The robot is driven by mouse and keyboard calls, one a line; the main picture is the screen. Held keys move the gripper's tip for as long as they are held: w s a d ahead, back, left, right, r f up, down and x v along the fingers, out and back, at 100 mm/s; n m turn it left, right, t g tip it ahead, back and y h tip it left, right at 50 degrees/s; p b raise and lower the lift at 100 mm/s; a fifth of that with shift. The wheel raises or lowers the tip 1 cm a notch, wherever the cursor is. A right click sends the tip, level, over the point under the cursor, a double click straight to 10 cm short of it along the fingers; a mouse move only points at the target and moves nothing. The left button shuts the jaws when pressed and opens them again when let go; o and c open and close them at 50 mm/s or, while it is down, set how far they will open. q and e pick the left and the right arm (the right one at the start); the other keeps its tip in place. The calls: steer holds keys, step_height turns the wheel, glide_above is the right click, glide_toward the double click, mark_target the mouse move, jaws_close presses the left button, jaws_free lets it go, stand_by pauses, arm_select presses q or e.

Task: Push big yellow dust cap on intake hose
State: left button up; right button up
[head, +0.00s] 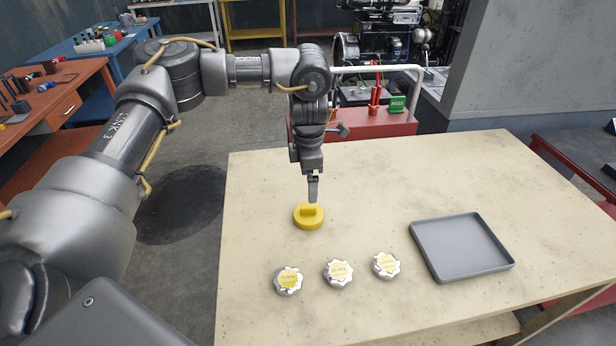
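The big yellow dust cap (309,218) lies on the beige table with its raised grip bar facing up. My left gripper (313,197) points straight down just above the cap, its fingertips close to the grip bar. The fingers overlap from this side, so I cannot tell whether they are open or shut, or whether they touch the bar. I cannot make out an intake hose in this view. My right gripper is not in view.
An empty grey tray (462,246) is on the right of the table (420,180). A red cart (385,125) stands behind the table. The table's back right is clear.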

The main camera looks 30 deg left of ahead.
arm_select(q)
steer(key=shift+f+b, duration=0.65)
steer(key=shift+f, duration=0.25)
steer(key=b, duration=0.4)
glide_above(308, 207)
step_height(308, 207, down, 4)
steer(key=shift+d+f, duration=0.1)
steer(key=shift+f, duration=0.4)
step_height(308, 207, down, 2)
steer(key=shift+f+b, duration=0.25)
steer(key=shift+b, duration=0.4)
steer(key=shift+f, duration=0.55)
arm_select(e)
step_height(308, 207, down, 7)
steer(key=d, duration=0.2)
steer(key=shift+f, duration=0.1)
